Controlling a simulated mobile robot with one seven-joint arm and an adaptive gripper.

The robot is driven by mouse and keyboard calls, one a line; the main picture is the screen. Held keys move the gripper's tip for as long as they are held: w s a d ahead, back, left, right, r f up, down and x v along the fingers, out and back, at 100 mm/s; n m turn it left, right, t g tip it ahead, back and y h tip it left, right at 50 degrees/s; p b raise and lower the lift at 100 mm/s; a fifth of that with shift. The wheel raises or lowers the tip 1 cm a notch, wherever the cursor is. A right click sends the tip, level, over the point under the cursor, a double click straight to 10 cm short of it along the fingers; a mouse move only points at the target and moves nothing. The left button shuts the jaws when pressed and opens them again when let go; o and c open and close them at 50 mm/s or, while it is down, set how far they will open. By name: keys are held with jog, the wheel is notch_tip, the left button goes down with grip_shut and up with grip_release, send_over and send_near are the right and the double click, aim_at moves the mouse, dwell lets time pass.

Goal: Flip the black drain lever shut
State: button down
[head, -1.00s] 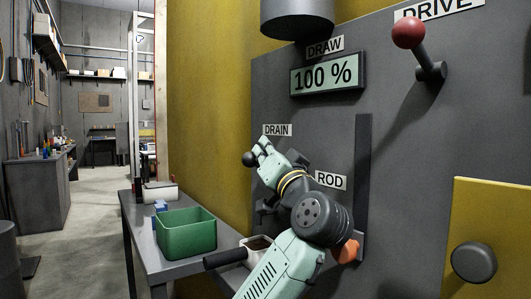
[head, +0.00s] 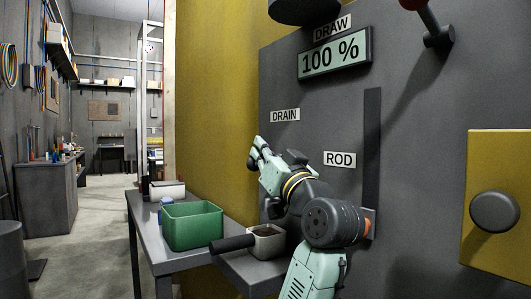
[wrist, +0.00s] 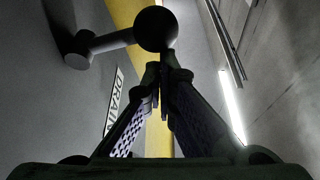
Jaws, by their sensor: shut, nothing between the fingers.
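The black drain lever shows in the wrist view as a round ball knob (wrist: 156,28) on a short stem reaching left to a pivot on the grey panel. In the head view only its ball (head: 252,163) shows clearly, left of and below the DRAIN label (head: 285,115); my gripper hides the rest. My gripper (head: 256,146) is at the ball, fingers pointing up and left. In the wrist view my fingertips (wrist: 161,76) are closed together with nothing between them, just under the ball in the picture. I cannot tell whether they touch it.
A bench below holds a green bin (head: 192,223) and a small grey cup (head: 266,240) with a black handle. The ROD label (head: 339,158) and a vertical slot (head: 372,150) are right of my gripper. The display (head: 335,55) above reads 100 %.

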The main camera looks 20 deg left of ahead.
jog(key=shift+s+a+f+b, duration=0.1)
jog(key=shift+f+b, duration=0.5)
jog(key=shift+f, duration=0.8)
jog(key=v, duration=1.2)
